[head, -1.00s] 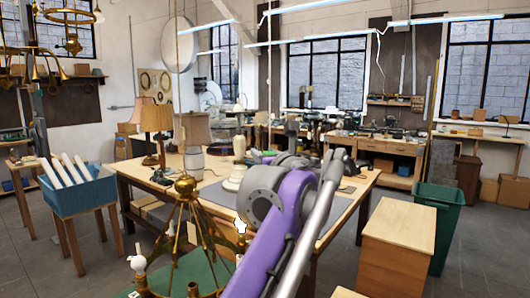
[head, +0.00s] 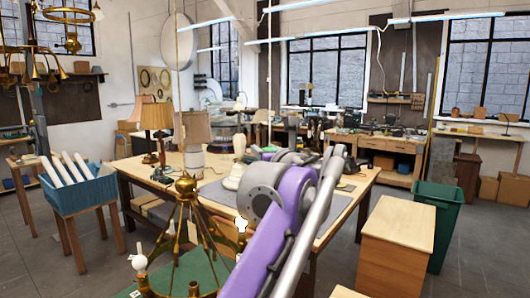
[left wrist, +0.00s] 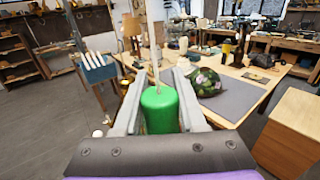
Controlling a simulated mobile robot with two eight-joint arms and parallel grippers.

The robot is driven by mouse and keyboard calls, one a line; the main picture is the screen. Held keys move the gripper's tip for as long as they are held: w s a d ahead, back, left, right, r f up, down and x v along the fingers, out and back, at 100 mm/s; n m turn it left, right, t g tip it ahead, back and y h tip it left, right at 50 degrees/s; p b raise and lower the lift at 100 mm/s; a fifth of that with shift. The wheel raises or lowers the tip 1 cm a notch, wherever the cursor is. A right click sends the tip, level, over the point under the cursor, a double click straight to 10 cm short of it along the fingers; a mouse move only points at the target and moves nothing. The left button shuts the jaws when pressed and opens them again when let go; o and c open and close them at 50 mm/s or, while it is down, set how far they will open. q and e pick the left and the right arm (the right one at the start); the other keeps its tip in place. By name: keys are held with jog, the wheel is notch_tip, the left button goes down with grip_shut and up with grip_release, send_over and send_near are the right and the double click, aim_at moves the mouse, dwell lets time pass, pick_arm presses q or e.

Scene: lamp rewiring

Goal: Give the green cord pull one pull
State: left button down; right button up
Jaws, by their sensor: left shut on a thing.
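In the left wrist view the green cord pull (left wrist: 160,112) is a bright green cylinder with a rounded top. It sits between the two grey fingers of my left gripper (left wrist: 158,90), which is shut on it. A thin pale cord (left wrist: 154,45) rises from its top. In the head view my purple left arm reaches in from the bottom and hides its own fingers and the cord pull. My right gripper is in neither view now.
The workbench (head: 335,210) holds lamps, a grey mat and, in the wrist view, a patterned shade (left wrist: 207,82). A brass chandelier (head: 186,215) stands in front. A wooden cabinet (head: 397,240) and green bin (head: 436,215) stand right. A blue crate (head: 75,190) is left.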

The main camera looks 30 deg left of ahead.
pick_arm(q)
jog(key=shift+c, duration=2)
grip_release()
jog(key=shift+d, duration=0.1)
